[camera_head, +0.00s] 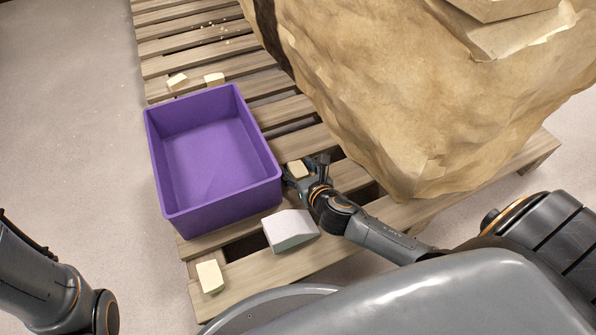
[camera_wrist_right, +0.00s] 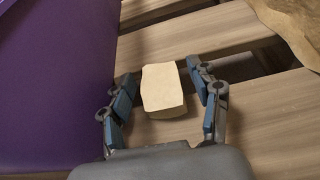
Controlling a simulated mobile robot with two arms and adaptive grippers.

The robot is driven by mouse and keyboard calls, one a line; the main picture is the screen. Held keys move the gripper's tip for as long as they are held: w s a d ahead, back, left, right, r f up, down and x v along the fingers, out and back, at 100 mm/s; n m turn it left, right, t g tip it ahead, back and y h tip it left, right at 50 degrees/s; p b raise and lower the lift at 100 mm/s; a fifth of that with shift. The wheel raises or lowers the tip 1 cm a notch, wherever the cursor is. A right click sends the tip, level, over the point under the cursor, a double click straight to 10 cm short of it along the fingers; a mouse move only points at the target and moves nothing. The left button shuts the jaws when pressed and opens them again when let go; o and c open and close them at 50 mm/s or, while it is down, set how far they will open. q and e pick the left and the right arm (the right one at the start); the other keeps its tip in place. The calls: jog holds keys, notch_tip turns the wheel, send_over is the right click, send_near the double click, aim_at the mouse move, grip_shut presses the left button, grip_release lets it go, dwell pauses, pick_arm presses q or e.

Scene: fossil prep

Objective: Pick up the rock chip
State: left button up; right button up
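A pale tan rock chip (camera_head: 297,169) lies on the wooden pallet, just right of the purple bin. In the right wrist view the chip (camera_wrist_right: 162,90) lies between the blue-padded fingers. My right gripper (camera_head: 306,172) is open around it, and the wrist view shows the fingers (camera_wrist_right: 165,92) with a small gap on each side of the chip. Other similar pale chips lie on the pallet: one near the front (camera_head: 210,277) and two behind the bin (camera_head: 177,81) (camera_head: 214,79). My left arm shows at the left edge, but its gripper is not in view.
The open purple bin (camera_head: 160,180) stands empty on the pallet (camera_head: 250,272), close left of my right gripper; its wall (camera_wrist_right: 55,75) shows in the wrist view. A large tan rock (camera_head: 370,90) rises at the right. A grey-white block (camera_head: 290,230) sits in front of the gripper.

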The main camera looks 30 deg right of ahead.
jog(key=c, duration=1)
jog(key=shift+r, duration=0.1)
jog(key=shift+c, duration=0.2)
